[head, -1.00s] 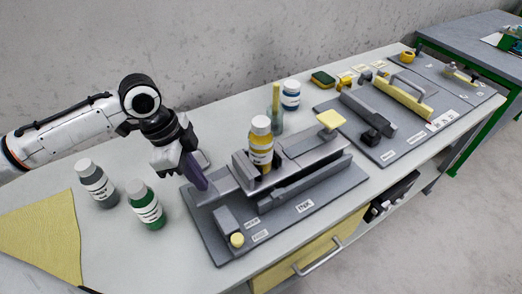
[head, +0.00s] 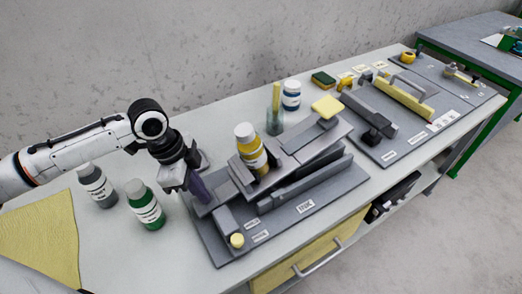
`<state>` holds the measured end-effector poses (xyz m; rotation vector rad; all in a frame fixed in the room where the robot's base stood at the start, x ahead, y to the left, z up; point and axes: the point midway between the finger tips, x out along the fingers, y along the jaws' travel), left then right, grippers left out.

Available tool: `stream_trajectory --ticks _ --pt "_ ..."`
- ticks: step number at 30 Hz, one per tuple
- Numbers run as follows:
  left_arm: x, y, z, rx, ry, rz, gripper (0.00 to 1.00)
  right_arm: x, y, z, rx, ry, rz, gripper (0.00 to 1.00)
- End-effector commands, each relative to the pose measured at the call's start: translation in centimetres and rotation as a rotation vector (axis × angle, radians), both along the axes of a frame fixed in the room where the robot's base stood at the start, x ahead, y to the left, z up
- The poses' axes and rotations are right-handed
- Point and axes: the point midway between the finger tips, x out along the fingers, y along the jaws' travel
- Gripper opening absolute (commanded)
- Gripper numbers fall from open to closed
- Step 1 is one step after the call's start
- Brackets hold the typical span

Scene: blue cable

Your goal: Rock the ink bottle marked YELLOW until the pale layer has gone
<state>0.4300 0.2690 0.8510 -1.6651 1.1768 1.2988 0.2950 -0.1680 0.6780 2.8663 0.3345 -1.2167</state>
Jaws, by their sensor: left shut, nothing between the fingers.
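The yellow ink bottle (head: 250,147) with a white cap stands in the grey rocking cradle (head: 290,141) on the dark ink base plate (head: 301,228). The bottle leans to the left with the cradle, whose left end is down and right end, with a pale yellow pad (head: 327,106), is raised. My right gripper is not in view.
A grey bottle (head: 96,186) and a green bottle (head: 145,205) stand left of the plate. A blue-labelled bottle (head: 291,95) and a clear beaker (head: 275,119) stand behind the cradle. A second dark plate with a yellow-handled tool (head: 404,100) lies to the right.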

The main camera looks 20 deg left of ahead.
Motion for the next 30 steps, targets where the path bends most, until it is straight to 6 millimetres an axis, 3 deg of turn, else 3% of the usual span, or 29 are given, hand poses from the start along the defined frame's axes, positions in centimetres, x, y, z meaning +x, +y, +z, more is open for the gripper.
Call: stream_trajectory --ticks 10,30 --pt "0.1 -0.4 2.2 -0.009 -0.006 -0.003 0.00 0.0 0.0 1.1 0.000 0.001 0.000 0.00" --pt "0.1 -0.2 5.9 -0.005 -0.003 -0.001 0.00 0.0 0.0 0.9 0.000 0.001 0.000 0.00"
